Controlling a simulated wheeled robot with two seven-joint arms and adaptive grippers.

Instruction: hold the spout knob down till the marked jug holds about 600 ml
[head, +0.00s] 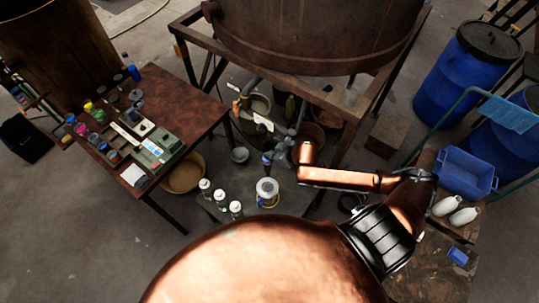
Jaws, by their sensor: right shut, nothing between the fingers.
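A large rusty vat (315,35) stands on a brown frame at the top middle. A grey pipe (301,115) shows below it. The small jug (267,190), pale with yellow and blue on it, stands on a low grey surface below my right gripper. Its marks and fill level are too small to read. My right gripper (277,158) is shut and empty, close to a small blue part (267,159) that may be the spout knob. I cannot tell whether they touch. My left gripper is out of view.
Several white bottles (220,196) stand left of the jug. A brown table (185,95) with jars and tools is at left. Blue drums (465,70), a blue crate (466,174) and white bottles (464,215) are at right. Buckets and frame legs crowd the space under the vat.

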